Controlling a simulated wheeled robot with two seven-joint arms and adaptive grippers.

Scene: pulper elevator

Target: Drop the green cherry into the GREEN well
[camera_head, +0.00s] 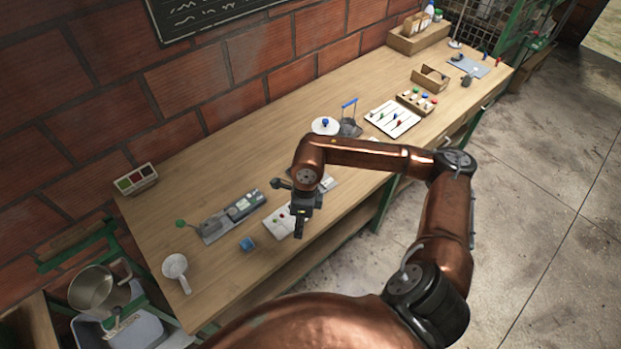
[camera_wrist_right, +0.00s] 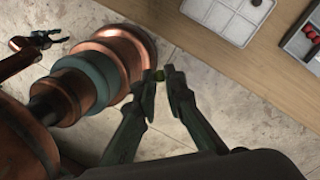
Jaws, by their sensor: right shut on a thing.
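In the right wrist view, my right gripper (camera_wrist_right: 161,74) is shut on a small green cherry (camera_wrist_right: 160,76) between its fingertips. Pale floor shows behind it, with the wooden table edge to the upper right. In the head view, my right gripper (camera_head: 303,209) hangs by the near side of the table, close to a white tray (camera_head: 281,225); the cherry is too small to see there. A small box with coloured squares, red and green among them (camera_head: 136,178), stands at the table's far left by the wall; I cannot tell whether it holds the green well. In the wrist view, my left gripper (camera_wrist_right: 38,40) shows small.
The wooden table (camera_head: 180,205) runs along the brick wall. A grey device (camera_head: 232,216), a blue cup (camera_head: 247,243), a white scoop (camera_head: 175,267) and a card with coloured pieces (camera_head: 393,119) stand on it. A tray with red cherries (camera_wrist_right: 311,31) shows at right in the wrist view.

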